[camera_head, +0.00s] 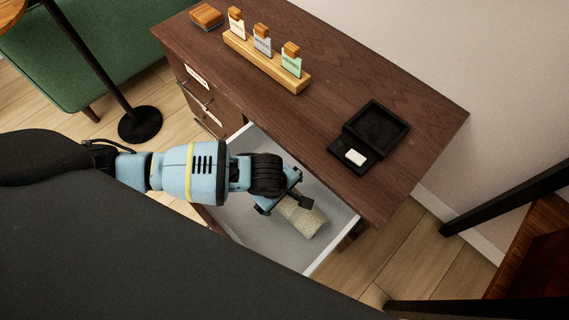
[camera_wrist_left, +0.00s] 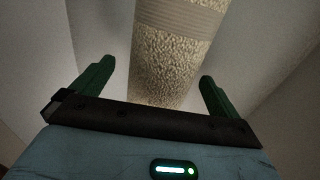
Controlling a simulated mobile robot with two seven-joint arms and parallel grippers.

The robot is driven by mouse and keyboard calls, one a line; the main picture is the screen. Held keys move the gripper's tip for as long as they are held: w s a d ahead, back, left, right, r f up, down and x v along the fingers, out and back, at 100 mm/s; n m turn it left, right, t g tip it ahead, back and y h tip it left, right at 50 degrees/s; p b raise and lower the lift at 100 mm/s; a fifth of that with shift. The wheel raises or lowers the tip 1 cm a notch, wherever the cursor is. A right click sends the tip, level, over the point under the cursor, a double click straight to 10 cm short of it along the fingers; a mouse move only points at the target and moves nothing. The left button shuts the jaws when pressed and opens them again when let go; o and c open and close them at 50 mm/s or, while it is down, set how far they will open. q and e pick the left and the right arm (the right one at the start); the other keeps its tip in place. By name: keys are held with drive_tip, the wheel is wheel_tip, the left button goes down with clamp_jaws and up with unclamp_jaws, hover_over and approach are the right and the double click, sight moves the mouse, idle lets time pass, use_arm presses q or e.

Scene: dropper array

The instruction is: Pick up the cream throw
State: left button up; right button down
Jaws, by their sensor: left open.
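The cream throw (camera_head: 302,216) is a rolled, textured bundle lying in the open white drawer (camera_head: 335,242) of the brown desk. My left gripper (camera_head: 285,202) is down in the drawer at the throw's near-left end and hides part of it. In the left wrist view the throw (camera_wrist_left: 172,55) runs away from between the two dark green fingers of my left gripper (camera_wrist_left: 158,92). The fingers are open, with a gap on each side of the throw. A smoother band crosses the throw farther up. My right gripper is not in view.
The drawer walls stand close around my left gripper. A black lamp base (camera_head: 140,124) is on the floor.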

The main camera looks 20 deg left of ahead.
use_arm(q)
drive_tip(key=shift+w+f, duration=0.1)
drive_tip(key=shift+f, duration=0.3)
drive_tip(key=c, duration=1.2)
drive_tip(key=shift+r, duration=0.15)
